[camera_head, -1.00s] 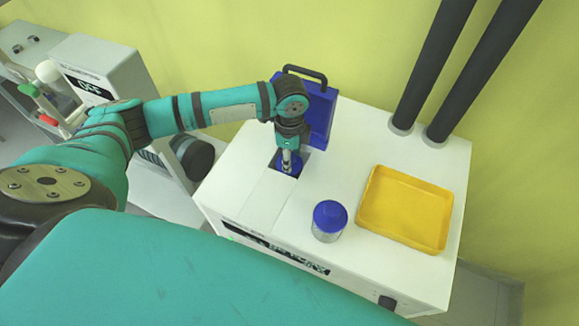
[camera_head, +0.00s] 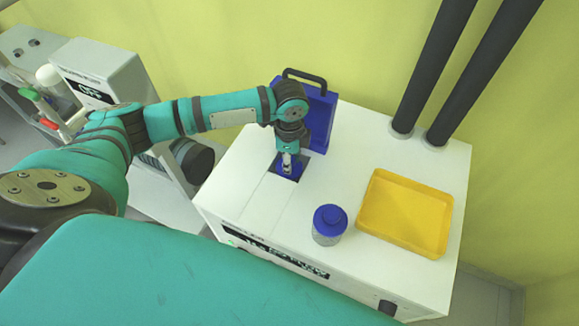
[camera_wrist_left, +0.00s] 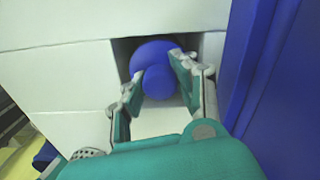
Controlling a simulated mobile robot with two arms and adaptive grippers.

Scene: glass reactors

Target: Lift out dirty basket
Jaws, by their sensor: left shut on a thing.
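The basket in the machine's square opening shows only its round blue lid and knob; the rest is hidden below. I take it as the dirty basket (camera_wrist_left: 160,84). Its blue top also shows in the head view (camera_head: 283,171). My left gripper (camera_head: 287,164) comes down from above, and in the wrist view (camera_wrist_left: 155,75) its two fingers are shut on the knob. The lid is at or just inside the opening; I cannot tell its exact height. A second basket (camera_head: 329,237), with clear sides and a blue knobbed lid, stands upright on the white machine top. My right gripper is out of view.
The white machine (camera_head: 355,150) carries a yellow tray (camera_head: 403,245), empty, at the right. A raised blue cover (camera_head: 322,120) with a black handle stands just behind the opening. Two dark pipes (camera_head: 430,75) rise at the back right. Another grey device (camera_head: 100,65) is at the left.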

